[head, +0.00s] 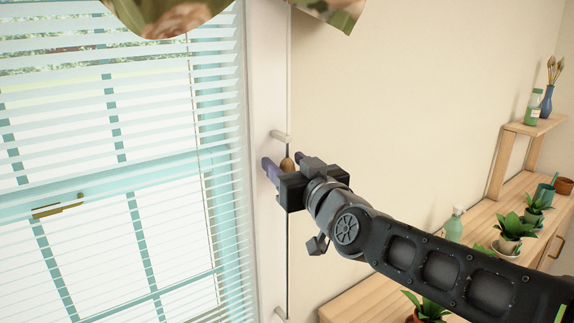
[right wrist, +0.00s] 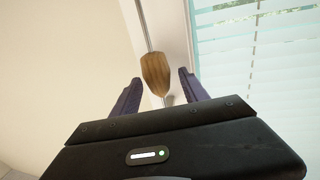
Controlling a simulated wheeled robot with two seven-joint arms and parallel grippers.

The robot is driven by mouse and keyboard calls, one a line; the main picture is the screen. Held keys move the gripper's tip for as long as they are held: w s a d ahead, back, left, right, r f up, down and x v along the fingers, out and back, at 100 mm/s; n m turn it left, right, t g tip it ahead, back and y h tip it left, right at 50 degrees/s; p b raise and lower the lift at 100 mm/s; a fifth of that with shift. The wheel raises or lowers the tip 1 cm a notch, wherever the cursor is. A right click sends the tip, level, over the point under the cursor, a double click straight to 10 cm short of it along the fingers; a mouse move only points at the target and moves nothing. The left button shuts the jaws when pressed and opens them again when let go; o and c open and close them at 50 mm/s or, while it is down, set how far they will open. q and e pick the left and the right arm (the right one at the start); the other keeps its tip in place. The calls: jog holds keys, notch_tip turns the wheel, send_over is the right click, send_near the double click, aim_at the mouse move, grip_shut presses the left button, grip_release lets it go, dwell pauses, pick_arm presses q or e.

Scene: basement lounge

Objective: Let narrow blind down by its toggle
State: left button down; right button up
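The blind (head: 100,100) with pale slats covers the window at the left of the head view. Its wooden toggle (head: 287,164) hangs on a thin cord beside the window frame. My right gripper (head: 283,160) is at the toggle, with purple fingers on either side of it. In the right wrist view the brown toggle (right wrist: 155,72) lies between the spread fingertips, with gaps to both fingers. The gripper is open and holds nothing. My left gripper is not in view.
A wooden shelf unit (head: 535,130) with potted plants (head: 510,228) and a spray bottle (head: 455,224) stands at the right, partly behind my arm. Patterned fabric (head: 180,15) hangs above the window.

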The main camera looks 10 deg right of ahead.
aim_at(291, 169)
jog(key=shift+s+f, duration=0.1)
jog(key=shift+s+d+b, duration=0.1)
jog(key=shift+s+b, duration=0.25)
jog(key=shift+s, duration=0.2)
jog(key=s+b, duration=0.1)
jog(key=s, duration=0.2)
jog(key=s+d+b, duration=0.1)
jog(key=s, duration=0.2)
jog(key=shift+s+d, duration=0.1)
jog(key=shift+s, duration=0.1)
